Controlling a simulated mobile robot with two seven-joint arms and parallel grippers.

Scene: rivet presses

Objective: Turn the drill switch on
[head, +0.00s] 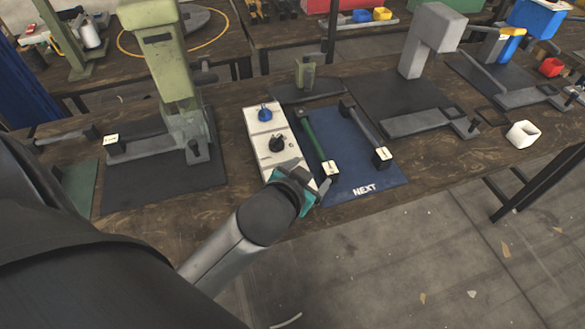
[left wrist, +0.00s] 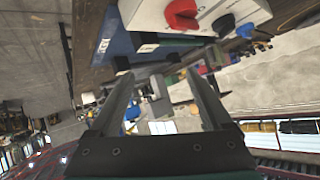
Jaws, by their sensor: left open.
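A white switch box (head: 262,128) stands on the wooden bench. It has a blue knob (head: 264,113) at the far end and a black knob (head: 276,144) in the middle. A red knob (left wrist: 182,14) shows in the left wrist view at the near end, hidden behind my gripper in the head view. I cannot read which one is the drill switch. My left gripper (head: 297,186) is at the near end of the box. In the left wrist view its fingers (left wrist: 160,76) are open and empty, with the red knob off to one side, not between them.
A blue mat (head: 372,187) marked NEXT lies right of the box, with a green-handled tool (head: 314,138) and a grey-handled tool (head: 365,127) on it. A green press (head: 165,62) stands left, a grey press (head: 425,45) right.

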